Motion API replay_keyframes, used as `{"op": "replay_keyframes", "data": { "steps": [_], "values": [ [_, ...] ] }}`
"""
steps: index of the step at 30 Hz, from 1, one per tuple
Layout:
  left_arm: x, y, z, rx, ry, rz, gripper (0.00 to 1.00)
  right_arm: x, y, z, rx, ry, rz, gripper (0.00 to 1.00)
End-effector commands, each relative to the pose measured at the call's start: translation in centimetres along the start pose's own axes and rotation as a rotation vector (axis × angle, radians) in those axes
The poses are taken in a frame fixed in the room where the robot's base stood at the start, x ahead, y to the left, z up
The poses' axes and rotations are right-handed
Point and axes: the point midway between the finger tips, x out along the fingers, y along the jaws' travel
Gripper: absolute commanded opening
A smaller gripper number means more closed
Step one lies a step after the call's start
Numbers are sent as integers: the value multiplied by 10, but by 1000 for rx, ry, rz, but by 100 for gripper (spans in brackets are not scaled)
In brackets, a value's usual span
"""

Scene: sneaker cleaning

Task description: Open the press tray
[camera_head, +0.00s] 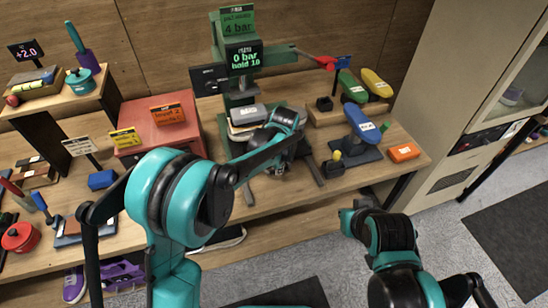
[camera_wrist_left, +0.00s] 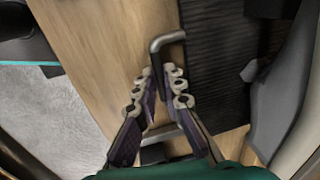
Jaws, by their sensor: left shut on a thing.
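The green press (camera_head: 219,40) stands at the back middle of the bench, with a display reading 0 bar and a lever at its right. My left gripper (camera_head: 280,170) is low at the front of the press, where my arm hides much of the tray area. In the left wrist view, my left gripper (camera_wrist_left: 159,88) is closed around a bent grey metal handle (camera_wrist_left: 166,40). The handle is at the edge of a dark ribbed surface (camera_wrist_left: 225,62), seemingly the press tray. How far the tray is out cannot be told. My right gripper's fingers are not visible.
A red box (camera_head: 160,138) stands left of the press. A blue shoe form (camera_head: 360,122) on a stand and an orange block (camera_head: 404,152) are at its right. A beige cabinet (camera_head: 450,80) stands at the right. Open floor lies before the bench.

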Motion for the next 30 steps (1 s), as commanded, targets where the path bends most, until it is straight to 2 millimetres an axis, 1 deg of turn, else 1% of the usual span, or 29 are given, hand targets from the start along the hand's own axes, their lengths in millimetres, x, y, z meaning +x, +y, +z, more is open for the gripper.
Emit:
{"op": "replay_keyframes", "data": {
  "steps": [1,6,12,15,21,30],
  "values": [
    [-3,13,0,4,0,1,0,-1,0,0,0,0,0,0],
    [-9,50,1,3,0,1,0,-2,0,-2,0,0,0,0],
    [-16,84,1,3,0,1,0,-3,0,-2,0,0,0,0],
    [-18,95,2,1,0,1,0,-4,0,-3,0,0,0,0],
    [-19,106,2,0,0,1,0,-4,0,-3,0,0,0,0],
    [-20,108,2,-1,0,1,0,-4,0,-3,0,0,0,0]
  ]
}}
